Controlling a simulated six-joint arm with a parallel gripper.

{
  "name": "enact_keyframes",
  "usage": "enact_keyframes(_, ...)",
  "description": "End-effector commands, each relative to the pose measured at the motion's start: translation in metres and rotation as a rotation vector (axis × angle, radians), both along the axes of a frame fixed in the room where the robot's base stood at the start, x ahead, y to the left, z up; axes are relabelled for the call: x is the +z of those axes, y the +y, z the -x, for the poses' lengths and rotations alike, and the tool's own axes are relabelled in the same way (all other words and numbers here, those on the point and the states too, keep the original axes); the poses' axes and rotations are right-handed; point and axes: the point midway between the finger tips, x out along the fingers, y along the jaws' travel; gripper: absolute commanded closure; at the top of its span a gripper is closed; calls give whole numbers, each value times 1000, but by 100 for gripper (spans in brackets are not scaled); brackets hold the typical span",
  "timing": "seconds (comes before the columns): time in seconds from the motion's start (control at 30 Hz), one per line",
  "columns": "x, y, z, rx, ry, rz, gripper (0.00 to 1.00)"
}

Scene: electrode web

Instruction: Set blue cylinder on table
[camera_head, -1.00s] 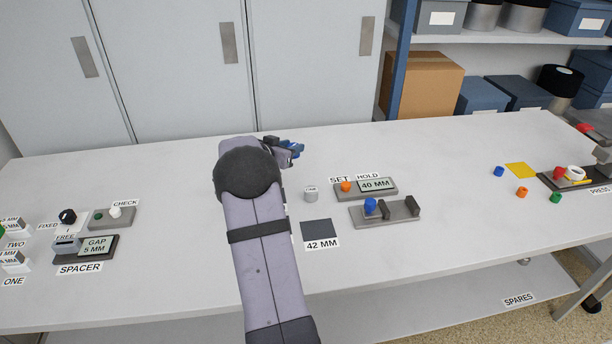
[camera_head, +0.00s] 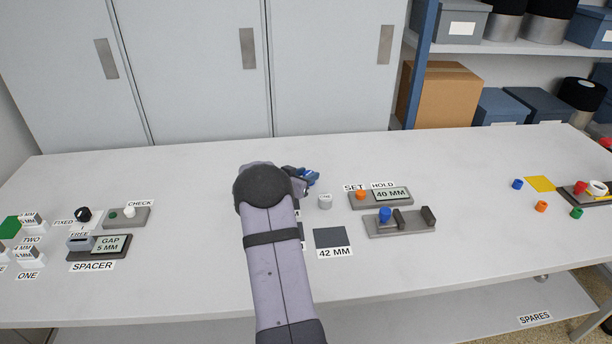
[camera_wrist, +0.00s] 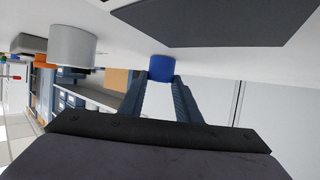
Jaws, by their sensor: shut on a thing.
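My gripper (camera_wrist: 160,85) is shut on the blue cylinder (camera_wrist: 161,68) in the wrist view, with a finger on each side of it. That view is upside down, and the cylinder's far end is at or very close to the white table surface; I cannot tell whether it touches. In the head view my gripper (camera_head: 304,177) is over the table (camera_head: 200,184), left of a small grey-white cylinder (camera_head: 325,201). The wrist and arm hide part of it there, and the held cylinder is hard to separate from the dark blue fingers.
The grey-white cylinder (camera_wrist: 72,46) stands close by in the wrist view. A dark square pad (camera_head: 328,238) marked 42 MM lies in front. A 40 MM display (camera_head: 391,194) and a grey fixture with a blue knob (camera_head: 385,214) are to the right. Free table lies behind.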

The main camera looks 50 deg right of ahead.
Motion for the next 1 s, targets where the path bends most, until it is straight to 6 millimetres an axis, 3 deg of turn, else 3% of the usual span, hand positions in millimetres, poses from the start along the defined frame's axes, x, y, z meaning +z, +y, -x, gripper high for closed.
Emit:
enact_keyframes(0.3,-3,0,0,0,0,0,92)
enact_keyframes(0.33,-2,0,0,0,0,0,63)
enact_keyframes(0.4,-2,0,0,0,0,0,51)
enact_keyframes(0.8,2,1,0,1,-1,1,51)
enact_keyframes(1.0,10,20,1,3,0,0,51)
